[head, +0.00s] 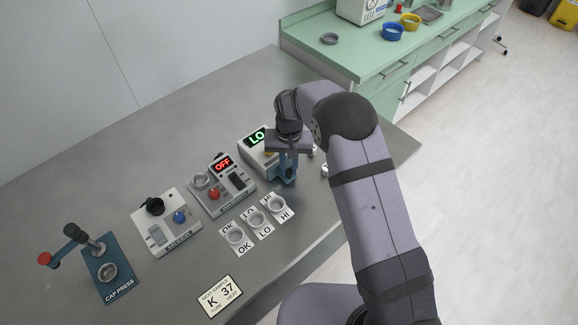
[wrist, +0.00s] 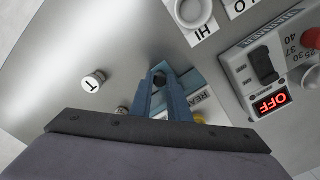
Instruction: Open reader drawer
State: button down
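The reader (head: 258,142) is a pale box with a green "LO" display, at the back right of the row of devices. In the wrist view, part of its label (wrist: 203,104) shows beside a blue drawer part (wrist: 190,80). A dark round knob (wrist: 159,79) sits between my fingertips at the blue part. My gripper (head: 288,180) points down at the reader's front right and hides much of it; it also shows in the wrist view (wrist: 160,76). The fingertips are close about the knob, but I cannot tell whether they press on it. How far the drawer stands out is unclear.
A "T"-marked cap (wrist: 93,84) lies near my gripper.

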jog(key=shift+s+d, duration=2.5)
jog(key=shift+d, duration=0.05)
jog(key=c, duration=1.9)
grip_release()
jog(key=shift+c, duration=0.2)
jog(key=shift+r, duration=0.15)
notch_tip(320, 180, up, 7)
jog(key=b, duration=0.2)
